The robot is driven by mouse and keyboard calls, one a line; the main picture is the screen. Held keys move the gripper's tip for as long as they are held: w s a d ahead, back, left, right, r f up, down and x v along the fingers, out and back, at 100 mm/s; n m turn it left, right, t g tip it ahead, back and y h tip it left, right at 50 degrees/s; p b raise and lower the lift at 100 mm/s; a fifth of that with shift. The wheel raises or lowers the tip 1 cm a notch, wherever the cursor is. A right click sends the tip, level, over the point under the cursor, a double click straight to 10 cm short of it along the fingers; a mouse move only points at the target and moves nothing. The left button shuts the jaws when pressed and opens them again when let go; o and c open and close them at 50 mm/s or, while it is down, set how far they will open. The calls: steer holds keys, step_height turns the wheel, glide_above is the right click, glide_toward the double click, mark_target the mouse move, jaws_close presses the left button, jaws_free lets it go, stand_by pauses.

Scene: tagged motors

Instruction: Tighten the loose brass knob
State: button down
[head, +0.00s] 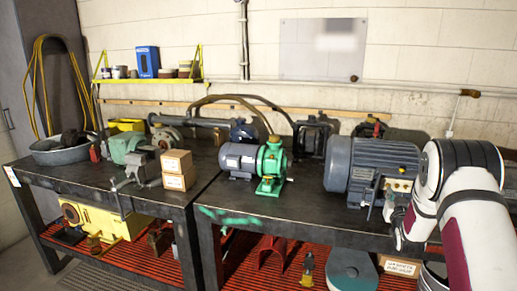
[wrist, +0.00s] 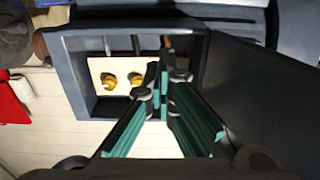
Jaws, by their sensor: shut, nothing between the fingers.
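A large blue-grey motor (head: 372,162) stands on the right part of the bench. Its open terminal box (wrist: 80,75) fills the upper middle of the wrist view, with a cream board (wrist: 97,66) inside. Two brass knobs show on the board, a left one (wrist: 109,80) and a right one (wrist: 136,79). I cannot tell which is loose. My gripper (wrist: 164,82) is shut and empty, its fingertips just right of the right knob in the picture. They hide the right part of the board, and contact cannot be told. In the head view my arm covers the motor's right end.
A smaller grey and green pump motor (head: 270,165) stands left of the large motor. Cardboard boxes (head: 178,170) and a vise (head: 140,168) sit on the left bench (head: 85,183). A dark flap or panel (wrist: 255,85) lies close to the right of my fingers.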

steer(key=shift+w+d+r, duration=0.1)
steer(key=shift+w+r, duration=0.2)
steer(key=shift+r, duration=0.2)
stand_by(0.5)
steer(key=shift+w+a, duration=0.1)
steer(key=shift+a, duration=0.2)
steer(key=shift+w+a+f+b, duration=0.1)
steer(key=shift+w+a+b, duration=0.3)
steer(key=shift+a, duration=0.3)
steer(key=shift+s+a+f, duration=0.1)
steer(key=shift+f, duration=0.15)
steer(key=shift+a+f, duration=0.1)
steer(key=shift+f, duration=0.15)
steer(key=p+v, duration=0.3)
steer(key=v, duration=0.3)
stand_by(0.3)
